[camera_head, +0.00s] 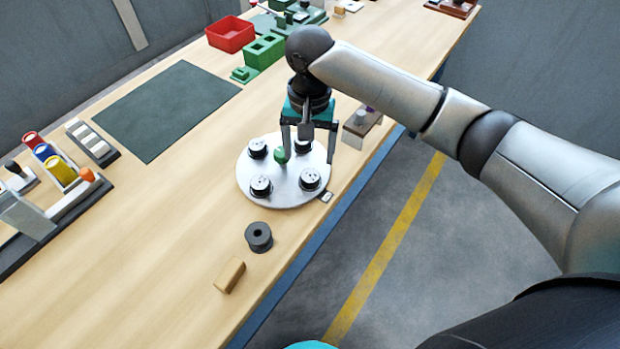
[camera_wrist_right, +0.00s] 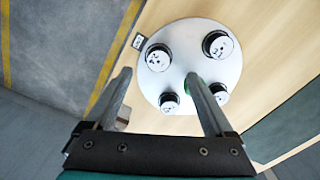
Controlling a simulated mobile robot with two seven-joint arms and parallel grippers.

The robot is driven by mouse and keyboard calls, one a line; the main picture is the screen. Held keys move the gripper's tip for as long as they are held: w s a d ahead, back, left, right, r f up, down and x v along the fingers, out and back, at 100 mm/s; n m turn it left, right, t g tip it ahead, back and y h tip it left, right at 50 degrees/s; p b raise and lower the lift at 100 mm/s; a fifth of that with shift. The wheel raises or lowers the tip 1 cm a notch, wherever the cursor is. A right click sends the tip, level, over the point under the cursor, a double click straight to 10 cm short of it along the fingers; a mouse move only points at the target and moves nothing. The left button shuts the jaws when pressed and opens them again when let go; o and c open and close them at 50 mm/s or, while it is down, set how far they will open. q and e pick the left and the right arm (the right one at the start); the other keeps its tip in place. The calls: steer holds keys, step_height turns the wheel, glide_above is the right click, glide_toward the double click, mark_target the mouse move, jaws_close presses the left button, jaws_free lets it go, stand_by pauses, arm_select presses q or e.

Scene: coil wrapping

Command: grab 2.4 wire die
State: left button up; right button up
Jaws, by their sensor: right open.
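A round white plate (camera_head: 285,199) on the bench carries several black dies with white, marked tops: a front-left die (camera_head: 261,186), a front-right die (camera_head: 310,179), a back-left die (camera_head: 257,148) and one at the back right, partly behind my fingers. A green knob (camera_head: 281,156) stands at the plate's middle. The top markings are too small to read, so I cannot tell which is 2.4. My right gripper (camera_head: 308,158) is open and empty over the plate's back right. In the right wrist view a die (camera_wrist_right: 158,57) shows between its fingertips, apart from both. My left gripper is not shown.
A dark spool (camera_head: 259,237) and a wooden block (camera_head: 230,275) lie in front of the plate. A grey stand (camera_head: 358,124) is close behind my right gripper. A dark green mat (camera_head: 165,108), red bin (camera_head: 230,34) and green blocks (camera_head: 264,52) lie beyond.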

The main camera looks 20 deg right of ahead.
mark_target(310, 175)
step_height(310, 175, down, 3)
steer(key=f, duration=0.1)
steer(key=f+b, duration=0.1)
steer(key=f, duration=0.3)
steer(key=shift+w+d+f, duration=0.1)
steer(key=shift+w+d, duration=0.1)
steer(key=shift+w, duration=0.05)
jaws_close()
stand_by(0.6)
